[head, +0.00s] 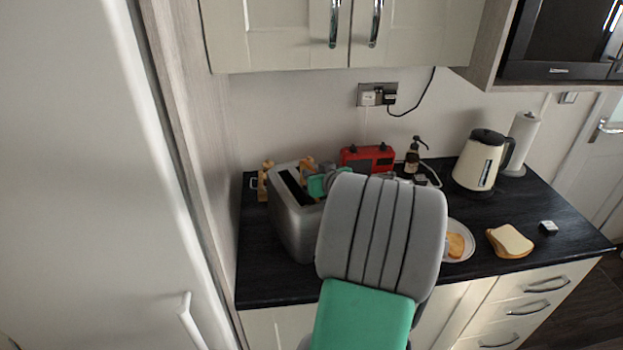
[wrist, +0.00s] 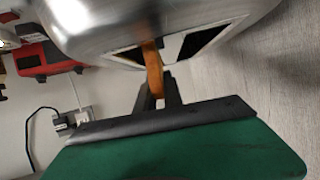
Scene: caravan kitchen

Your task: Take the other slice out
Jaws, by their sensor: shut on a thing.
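The silver toaster (head: 293,228) stands at the left end of the dark worktop, and its side and slots also show in the wrist view (wrist: 100,25). My gripper (wrist: 156,92) is at the toaster's top, shut on a brown slice of toast (wrist: 153,68) seen edge-on at a slot. How much of this slice is still inside the slot cannot be told. In the head view my gripper (head: 322,183) is mostly hidden behind my grey and green arm. Another toast slice (head: 455,244) lies on a white plate (head: 469,240), partly covered by my arm.
A red appliance (head: 367,159) and a dark pump bottle (head: 412,158) stand behind. A cream kettle (head: 478,162) and paper roll (head: 522,142) are at the back right. Bread (head: 510,241) and a small white box (head: 548,227) lie right of the plate. Cupboards (head: 280,35) hang above.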

